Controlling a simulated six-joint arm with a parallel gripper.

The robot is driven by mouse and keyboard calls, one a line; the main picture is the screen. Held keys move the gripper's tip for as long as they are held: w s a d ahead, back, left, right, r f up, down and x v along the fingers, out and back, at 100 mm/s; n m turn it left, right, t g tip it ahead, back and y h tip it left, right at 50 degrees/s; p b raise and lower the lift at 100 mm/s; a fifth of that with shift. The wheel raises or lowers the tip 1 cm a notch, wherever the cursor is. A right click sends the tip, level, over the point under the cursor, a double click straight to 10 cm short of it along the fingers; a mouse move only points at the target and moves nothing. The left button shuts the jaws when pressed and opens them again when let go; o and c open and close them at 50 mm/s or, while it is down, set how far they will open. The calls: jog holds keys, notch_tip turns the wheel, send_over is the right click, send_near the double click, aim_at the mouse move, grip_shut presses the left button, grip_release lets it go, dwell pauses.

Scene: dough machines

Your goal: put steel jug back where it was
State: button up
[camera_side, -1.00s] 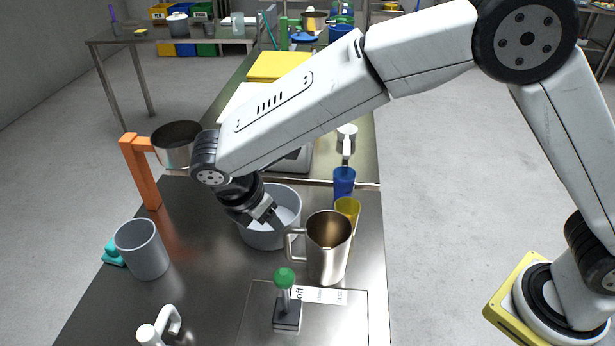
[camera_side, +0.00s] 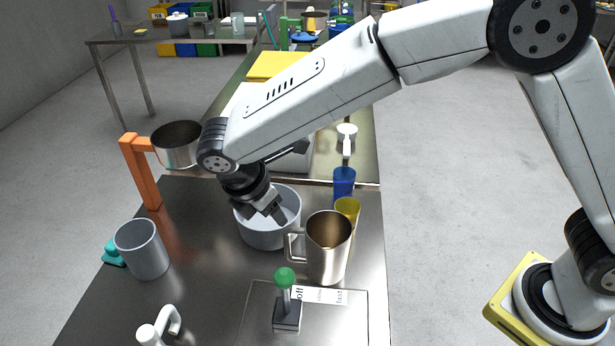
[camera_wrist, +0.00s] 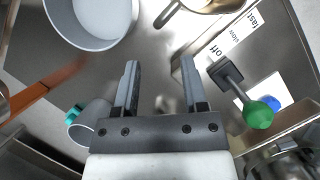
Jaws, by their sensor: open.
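The steel jug (camera_side: 328,250) stands upright on the steel table, its handle toward the left, beside the white bowl. In the wrist view part of the jug and its handle (camera_wrist: 190,8) show at the top edge. My gripper (camera_side: 272,212) is above the bowl, left of the jug's handle and apart from it. In the wrist view the two fingers (camera_wrist: 160,72) are spread with only bare table between them. The gripper is open and empty.
The grey-white bowl (camera_side: 285,232) is beneath the gripper. A green-knobbed lever (camera_side: 286,300) stands in front of the jug. Yellow (camera_side: 348,207) and blue (camera_side: 343,183) cups stand behind it. A grey cup (camera_side: 142,250) and an orange stand (camera_side: 141,175) are at left. The table's middle left is clear.

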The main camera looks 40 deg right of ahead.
jog(key=s+d+f+m+y, duration=0.1)
jog(key=s+d+m, duration=0.3)
jog(key=d+m, duration=0.2)
jog(key=s+d+m+t+y, duration=0.1)
jog(key=s+d+m, duration=0.3)
jog(key=d, duration=0.5)
jog(key=s+d+f+m+t+y, duration=0.1)
jog(key=s+d+m, duration=0.3)
jog(key=d+m, duration=0.4)
jog(key=shift+s+d+f+m+y, duration=0.35)
jog(key=shift+m+y, duration=0.25)
jog(key=shift+y, duration=0.1)
